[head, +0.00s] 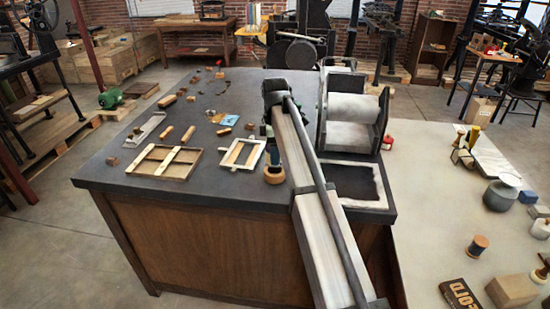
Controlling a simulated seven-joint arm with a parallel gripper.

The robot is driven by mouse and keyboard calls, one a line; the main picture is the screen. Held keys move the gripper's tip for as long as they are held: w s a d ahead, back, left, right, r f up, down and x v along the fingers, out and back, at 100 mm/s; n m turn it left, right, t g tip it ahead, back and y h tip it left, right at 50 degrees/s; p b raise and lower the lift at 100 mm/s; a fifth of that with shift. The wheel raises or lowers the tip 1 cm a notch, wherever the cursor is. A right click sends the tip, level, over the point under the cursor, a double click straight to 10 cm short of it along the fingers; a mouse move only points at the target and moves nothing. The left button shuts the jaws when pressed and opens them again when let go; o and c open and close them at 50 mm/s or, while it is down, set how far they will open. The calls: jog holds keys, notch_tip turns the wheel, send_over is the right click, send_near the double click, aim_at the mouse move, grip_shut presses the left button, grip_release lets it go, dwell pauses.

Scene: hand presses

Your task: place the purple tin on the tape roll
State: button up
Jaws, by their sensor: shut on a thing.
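My arm reaches from the bottom edge over the dark worktop, with its end at the back. My gripper (270,137) hangs down just left of the arm and is partly hidden by it. It is shut on a small dark, bluish thing (273,155), which fits the purple tin, though its colour is hard to tell. Right below that is a tan, round, ring-like thing (274,177) on the worktop, which looks like the tape roll. The arm covers part of its right side. I cannot tell whether the dark thing touches it.
The worktop (225,192) holds a wooden frame (163,162), a smaller pale frame (242,153) and several small blocks to the left. A press with a roller (352,107) stands right of my arm. A pale table (428,215) at the right carries a grey jar (500,195).

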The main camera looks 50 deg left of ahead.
jog(key=shift+f, duration=1.3)
jog(key=shift+f, duration=0.15)
jog(key=o, duration=1.2)
notch_tip(320, 180, up, 12)
jog(key=shift+r, duration=0.15)
